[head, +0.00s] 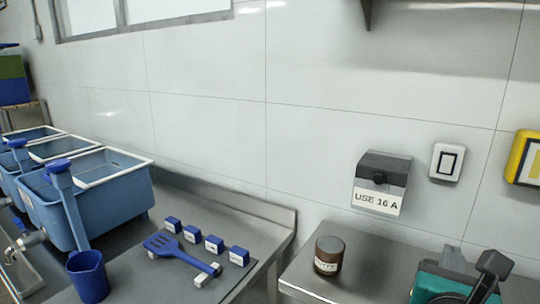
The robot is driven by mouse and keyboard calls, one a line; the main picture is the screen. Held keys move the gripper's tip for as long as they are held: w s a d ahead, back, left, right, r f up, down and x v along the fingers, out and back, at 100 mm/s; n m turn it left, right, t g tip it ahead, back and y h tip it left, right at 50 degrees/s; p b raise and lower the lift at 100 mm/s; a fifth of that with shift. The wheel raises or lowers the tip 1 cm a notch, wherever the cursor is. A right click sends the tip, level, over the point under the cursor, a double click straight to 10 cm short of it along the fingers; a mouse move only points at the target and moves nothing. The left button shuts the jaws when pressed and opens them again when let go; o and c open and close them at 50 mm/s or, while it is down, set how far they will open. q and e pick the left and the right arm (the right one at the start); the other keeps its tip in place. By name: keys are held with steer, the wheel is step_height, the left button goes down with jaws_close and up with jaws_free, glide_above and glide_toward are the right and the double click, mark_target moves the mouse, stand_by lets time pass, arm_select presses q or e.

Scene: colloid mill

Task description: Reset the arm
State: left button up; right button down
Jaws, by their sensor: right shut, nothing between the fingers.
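My right gripper (490,264) shows in the lower right corner of the head view as a dark shape, partly cut off by the bottom edge. It is shut and holds nothing. It is in front of a teal machine part (437,284) on the right steel counter. I cannot tell whether it touches that part. My left gripper is not in view.
A brown jar (328,256) stands on the right counter (305,280). A blue spatula (182,254), several small labelled blue blocks (214,244) and a blue jug (88,276) are on the left counter. Blue tanks (122,184) stand at left. A "USE 16 A" box (381,183) is on the wall.

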steer(key=a+f+m+g+y, duration=0.1)
steer(key=a+f+m+y, duration=0.25)
steer(key=f, duration=0.55)
steer(key=a+f+m+g+y, duration=0.15)
steer(key=f+m+y, duration=0.3)
steer(key=f, duration=0.45)
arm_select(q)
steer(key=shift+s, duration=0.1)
arm_select(e)
steer(key=s+a+f+m+g+y, duration=0.1)
steer(key=s+a+f+m, duration=0.1)
steer(key=s+f+m, duration=0.3)
steer(key=s+a+f+m+y, duration=0.2)
steer(key=s+f+m, duration=0.3)
steer(key=f+m, duration=0.5)
steer(key=m, duration=0.4)
steer(key=shift+s+a+g, duration=0.15)
steer(key=shift+s+g, duration=0.2)
